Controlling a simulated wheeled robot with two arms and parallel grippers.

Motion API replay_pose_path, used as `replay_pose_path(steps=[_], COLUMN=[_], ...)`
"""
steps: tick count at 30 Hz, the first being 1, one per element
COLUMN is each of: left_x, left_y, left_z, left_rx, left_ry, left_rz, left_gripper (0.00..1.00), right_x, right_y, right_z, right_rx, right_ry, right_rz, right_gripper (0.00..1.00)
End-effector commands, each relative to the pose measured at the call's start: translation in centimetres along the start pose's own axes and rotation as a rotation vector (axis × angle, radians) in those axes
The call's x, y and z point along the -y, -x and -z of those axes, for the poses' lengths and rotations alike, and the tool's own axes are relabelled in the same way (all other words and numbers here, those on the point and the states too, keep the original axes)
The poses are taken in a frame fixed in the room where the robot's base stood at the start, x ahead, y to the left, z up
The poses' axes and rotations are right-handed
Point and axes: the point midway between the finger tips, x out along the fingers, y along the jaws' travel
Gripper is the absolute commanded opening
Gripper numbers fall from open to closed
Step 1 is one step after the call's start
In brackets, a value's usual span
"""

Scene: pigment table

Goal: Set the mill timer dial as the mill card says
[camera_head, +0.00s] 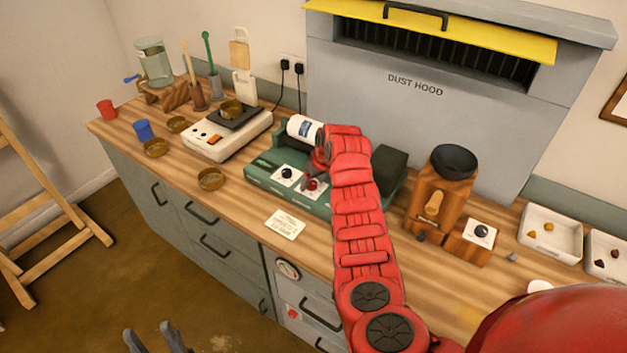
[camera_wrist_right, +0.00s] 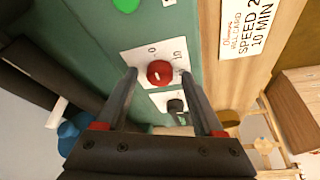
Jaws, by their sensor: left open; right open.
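The green mill (camera_head: 262,172) stands mid-table with a white jar (camera_head: 303,129) on top. Its front has a black dial (camera_head: 287,174) and a red timer dial (camera_head: 312,184). In the right wrist view the red dial (camera_wrist_right: 160,73) sits on a white plate with 0 and 10 visible; its pointer setting is unclear. The black dial (camera_wrist_right: 176,106) is beside it. The mill card (camera_head: 286,223) lies before the mill; the wrist view of the card (camera_wrist_right: 248,25) reads SPEED 2, 10 MIN. My right gripper (camera_wrist_right: 158,72) is open, fingers either side of the red dial. My left gripper (camera_head: 157,338) is open, away from the table.
A white scale (camera_head: 228,137) and brass bowls (camera_head: 211,179) stand left of the mill. A wooden grinder (camera_head: 440,195) and white trays (camera_head: 550,232) stand to the right. A green button (camera_wrist_right: 125,5) shows on the mill. The dust hood (camera_head: 430,110) rises behind.

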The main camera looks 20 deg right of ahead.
Motion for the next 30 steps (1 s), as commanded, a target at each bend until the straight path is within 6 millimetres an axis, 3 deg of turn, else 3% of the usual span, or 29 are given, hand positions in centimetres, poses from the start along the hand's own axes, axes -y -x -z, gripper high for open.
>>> replay_pose_path(steps=[2,14,30], left_x=[0.0,0.0,-0.1], left_y=[0.0,0.0,1.1], left_z=[0.0,0.0,-0.2], left_rx=[0.000,0.000,0.000], left_ry=[0.000,0.000,0.000], left_rz=[0.000,0.000,0.000], left_gripper=[0.50,0.50,0.50], right_x=[0.0,0.0,0.1], right_y=[0.0,0.0,-0.1], right_z=[0.0,0.0,0.1], right_rx=[0.000,-0.001,-0.006], right_ry=[0.000,0.000,-0.100], right_rz=[0.000,0.000,-0.046], right_gripper=[0.69,0.00,0.00])
